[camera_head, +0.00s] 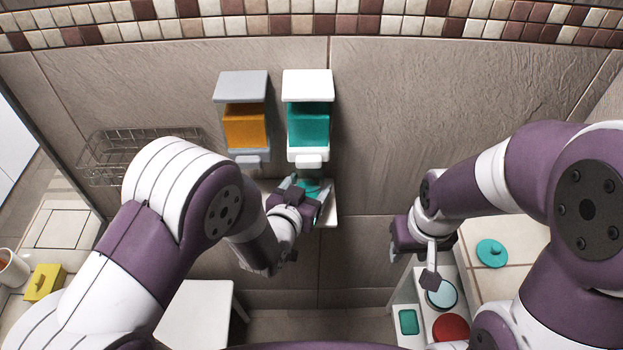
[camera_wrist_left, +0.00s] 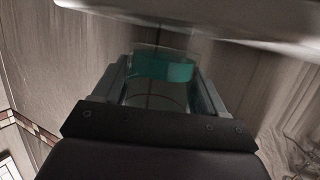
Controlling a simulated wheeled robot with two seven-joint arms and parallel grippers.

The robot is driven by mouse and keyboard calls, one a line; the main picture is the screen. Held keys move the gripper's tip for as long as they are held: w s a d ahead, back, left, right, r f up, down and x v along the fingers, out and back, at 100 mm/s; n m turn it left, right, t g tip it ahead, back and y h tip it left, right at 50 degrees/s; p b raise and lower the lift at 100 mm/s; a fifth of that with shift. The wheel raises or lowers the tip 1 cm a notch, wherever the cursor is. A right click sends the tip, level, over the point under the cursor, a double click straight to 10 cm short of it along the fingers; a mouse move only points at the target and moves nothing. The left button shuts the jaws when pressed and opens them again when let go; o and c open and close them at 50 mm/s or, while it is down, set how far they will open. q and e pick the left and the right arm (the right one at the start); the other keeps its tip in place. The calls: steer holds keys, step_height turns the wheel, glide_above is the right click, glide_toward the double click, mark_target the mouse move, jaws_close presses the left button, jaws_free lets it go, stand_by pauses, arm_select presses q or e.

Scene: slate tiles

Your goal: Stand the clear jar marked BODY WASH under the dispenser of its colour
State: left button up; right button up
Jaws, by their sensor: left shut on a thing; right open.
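The teal dispenser (camera_head: 309,122) hangs on the wall with a white top and a white spout; the orange dispenser (camera_head: 244,127) with a grey top hangs to its left. My left gripper (camera_head: 318,194) is just below the teal dispenser, shut on a clear jar (camera_head: 308,186) with teal on it. The jar also shows between the fingers in the left wrist view (camera_wrist_left: 158,92); its marking cannot be read, and the gripper hides much of it in the head view. My right gripper (camera_head: 412,266) is open and empty at the right, above the white tray's left side.
A pale ledge (camera_head: 329,212) sits under the dispensers. A wire basket (camera_head: 110,150) hangs at left. A white tray (camera_head: 421,292) at lower right holds teal, pale blue and red items. A teal lid (camera_head: 491,253) lies on the right bench. A yellow block (camera_head: 45,282) and cup (camera_head: 12,268) are far left.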

arm_select(q)
steer(key=shift+w+d+f, duration=0.25)
steer(key=shift+w+f, duration=0.6)
steer(key=o, duration=1.1)
steer(key=shift+s, duration=0.1)
steer(key=shift+o, duration=0.8)
steer(key=shift+v, duration=0.75)
steer(key=shift+w+d, duration=0.1)
steer(key=shift+w, duration=0.15)
steer(key=shift+s+r, duration=0.1)
steer(key=shift+s, duration=0.05)
steer(key=v, duration=1.2)
steer(key=w+a+f+n+g+y, duration=0.2)
steer(key=a+f+n+g+y, duration=0.15)
steer(key=a+g, duration=0.3)
steer(key=s+a+r+g+y, duration=0.1)
steer(key=s+a+g+y, duration=0.1)
steer(key=s+a+g, duration=0.3)
steer(key=s+a+n, duration=0.1)
steer(key=a, duration=0.1)
steer(key=shift+s+a+r+g, duration=0.2)
steer(key=shift+s+a+g, duration=0.05)
steer(key=shift+s+g, duration=0.1)
arm_select(e)
steer(key=shift+w+d+f, duration=0.2)
steer(key=shift+w+f, duration=0.25)
steer(key=shift+w, duration=0.2)
